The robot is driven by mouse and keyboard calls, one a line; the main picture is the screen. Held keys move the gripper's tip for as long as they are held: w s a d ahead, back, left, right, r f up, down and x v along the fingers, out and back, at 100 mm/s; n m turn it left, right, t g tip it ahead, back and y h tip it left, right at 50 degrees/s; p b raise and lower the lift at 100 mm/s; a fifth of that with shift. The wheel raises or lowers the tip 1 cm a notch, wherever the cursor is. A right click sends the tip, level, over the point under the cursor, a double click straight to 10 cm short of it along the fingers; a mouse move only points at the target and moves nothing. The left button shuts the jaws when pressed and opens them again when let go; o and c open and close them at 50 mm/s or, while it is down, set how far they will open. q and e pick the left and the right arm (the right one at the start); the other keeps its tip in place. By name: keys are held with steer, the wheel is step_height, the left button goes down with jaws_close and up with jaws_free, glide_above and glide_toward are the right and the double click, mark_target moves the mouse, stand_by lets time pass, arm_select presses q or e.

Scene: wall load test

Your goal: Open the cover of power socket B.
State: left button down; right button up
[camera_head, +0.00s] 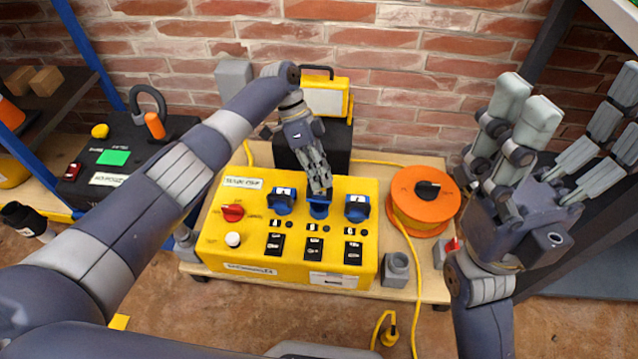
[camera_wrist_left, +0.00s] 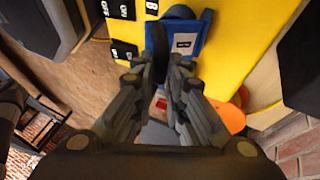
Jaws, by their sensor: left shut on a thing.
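The yellow power box (camera_head: 221,228) stands on the bench with three blue sockets along its top. The middle socket (camera_head: 318,211), taken as B, is partly hidden behind my left gripper (camera_head: 321,190); its letter is not readable. My left gripper is shut on the blue cover of this socket, coming down from behind. In the left wrist view, my fingertips (camera_wrist_left: 171,62) are at a blue part with a white label (camera_wrist_left: 184,44). How far the cover is lifted cannot be told. My right gripper (camera_head: 555,150) is open and empty at the right, away from the box.
The left blue socket (camera_head: 281,203) and right blue socket (camera_head: 357,209) flank the middle one closely. A red knob (camera_head: 233,212), a white button (camera_head: 232,239) and black switches (camera_head: 313,249) share the panel. An orange cable reel (camera_head: 408,215) stands right of the box; a yellow lamp (camera_head: 340,97) is behind.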

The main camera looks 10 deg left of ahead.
arm_select(q)
steer(key=shift+w+b, duration=0.15)
steer(key=shift+b, duration=0.4)
steer(key=c, duration=1.6)
jaws_free()
steer(key=v, duration=0.7)
steer(key=shift+w+r, duration=0.15)
steer(key=shift+w, duration=0.1)
steer(key=shift+a, duration=0.1)
